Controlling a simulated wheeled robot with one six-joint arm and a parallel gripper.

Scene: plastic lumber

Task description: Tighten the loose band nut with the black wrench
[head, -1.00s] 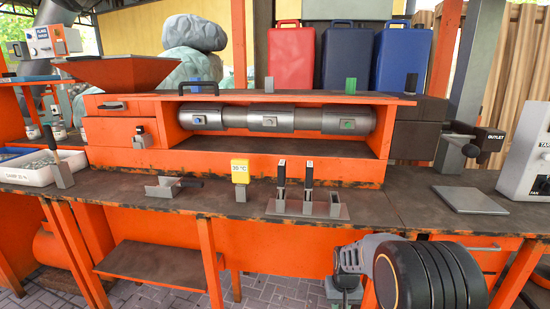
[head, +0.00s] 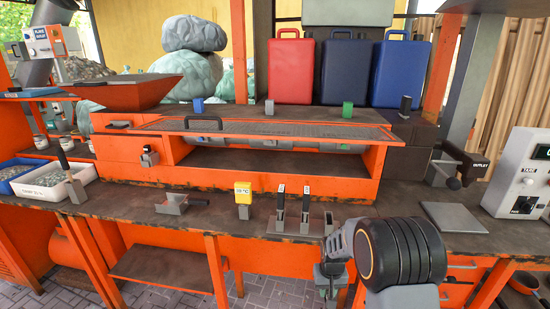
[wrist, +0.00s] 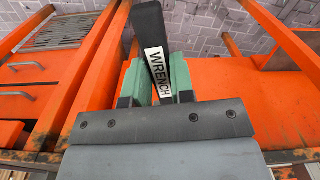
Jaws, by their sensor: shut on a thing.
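My gripper (wrist: 157,88) is shut on the black wrench (wrist: 150,30); the handle with its white WRENCH label stands between the green finger pads in the wrist view. The wrench's working end is out of that view. In the head view my gripper (head: 332,270) hangs low in front of the bench, right of the tool holder, apart from the machine. The barrel bands (head: 265,144) show only as a thin strip beneath the orange mesh guard (head: 260,129). Their nuts are hidden now, so I cannot tell which is loose.
The tool holder (head: 297,226) carries two black-handled tools; its right slot looks empty. A yellow display (head: 243,193) and a small grey tray (head: 182,203) stand left of it. A grey plate (head: 453,217) and control box (head: 520,175) are at right. The bench edge lies behind my gripper.

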